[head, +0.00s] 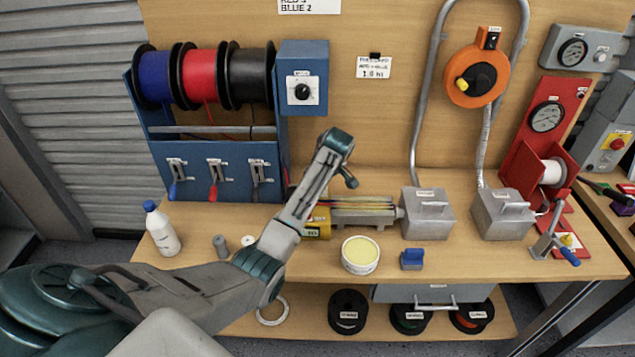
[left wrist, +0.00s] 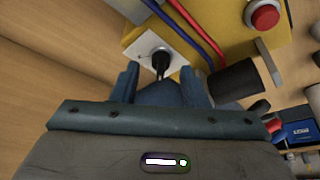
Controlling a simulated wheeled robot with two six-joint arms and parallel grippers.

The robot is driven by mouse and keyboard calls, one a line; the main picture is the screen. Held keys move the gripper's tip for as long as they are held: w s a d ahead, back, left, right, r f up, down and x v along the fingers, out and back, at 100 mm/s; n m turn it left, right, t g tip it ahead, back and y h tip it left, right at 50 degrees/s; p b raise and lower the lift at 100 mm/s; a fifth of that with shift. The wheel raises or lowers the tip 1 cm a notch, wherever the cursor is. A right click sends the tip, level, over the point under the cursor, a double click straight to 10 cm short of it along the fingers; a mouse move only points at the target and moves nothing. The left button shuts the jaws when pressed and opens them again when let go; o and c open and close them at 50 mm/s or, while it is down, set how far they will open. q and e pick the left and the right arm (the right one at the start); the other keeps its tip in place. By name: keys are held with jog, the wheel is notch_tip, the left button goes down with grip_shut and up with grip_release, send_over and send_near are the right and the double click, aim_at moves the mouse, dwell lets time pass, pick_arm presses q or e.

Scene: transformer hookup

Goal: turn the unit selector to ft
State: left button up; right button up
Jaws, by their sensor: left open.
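A black knob (left wrist: 158,60) on a white plate sits on a yellow box in the left wrist view; it looks like the unit selector, but its markings are too small to read. In the head view the yellow box (head: 318,226) is partly hidden behind my left arm, and its knob does not show. My left gripper (left wrist: 160,84) is open, with its two blue fingers on either side of the knob's near end. I cannot tell whether they touch it. In the head view the fingers are mostly hidden by the wrist.
A blue box (head: 303,62) with another black knob (head: 302,91) stands behind. In the wrist view, blue and red wires, a dark cylinder (left wrist: 236,82) and a red button (left wrist: 264,15) lie close right of the fingers. A yellow-topped tub (head: 360,255) stands on the bench in front.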

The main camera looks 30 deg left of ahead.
pick_arm(q)
jog(key=shift+a+f, duration=0.2)
jog(key=shift+f, duration=0.4)
grip_shut()
